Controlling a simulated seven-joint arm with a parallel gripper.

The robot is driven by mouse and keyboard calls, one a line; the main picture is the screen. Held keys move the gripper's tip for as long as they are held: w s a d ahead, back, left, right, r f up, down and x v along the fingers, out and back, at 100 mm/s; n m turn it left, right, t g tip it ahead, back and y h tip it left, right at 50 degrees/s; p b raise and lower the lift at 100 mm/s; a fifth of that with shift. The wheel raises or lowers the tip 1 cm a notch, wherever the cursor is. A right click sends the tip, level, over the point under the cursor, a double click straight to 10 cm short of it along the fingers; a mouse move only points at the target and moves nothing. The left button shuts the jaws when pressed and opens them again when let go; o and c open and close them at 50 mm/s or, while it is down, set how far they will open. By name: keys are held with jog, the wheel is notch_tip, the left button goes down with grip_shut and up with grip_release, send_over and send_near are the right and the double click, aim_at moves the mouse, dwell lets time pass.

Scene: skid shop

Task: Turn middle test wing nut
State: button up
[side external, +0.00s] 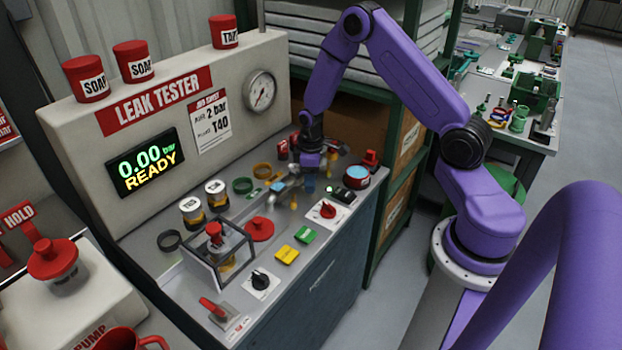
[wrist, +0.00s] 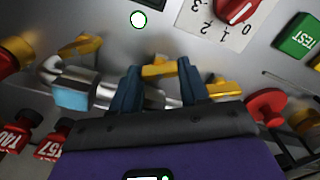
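A yellow wing nut (wrist: 158,68) sits in the middle of the wrist view on a silvery pipe fitting (wrist: 108,88). My gripper (wrist: 159,76) has its two dark blue fingers apart, one to each side of this wing nut. I cannot tell whether the fingers touch it. Another yellow wing nut (wrist: 80,46) is to the left, and one more (wrist: 222,87) is to the right, partly behind my right finger. In the side view my gripper (side external: 292,183) is low over the fittings on the bench top, where the fingertips are too small to make out.
A red rotary knob (wrist: 236,10), a green TEST button (wrist: 298,36) and a red round knob (wrist: 267,105) are close by. The leak tester panel (side external: 75,125) with its READY screen (side external: 146,163) stands behind. A clear guarded box (side external: 218,252) is nearer the front.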

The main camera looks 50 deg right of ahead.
jog(key=m, duration=0.5)
jog(key=shift+m, duration=0.4)
jog(key=m, duration=0.4)
jog(key=shift+m, duration=0.3)
dwell(0.4)
jog(key=o, duration=1.1)
jog(key=shift+c, duration=0.2)
jog(key=shift+r, duration=0.1)
notch_tip(320, 180, up, 17)
jog(key=shift+r, duration=0.15)
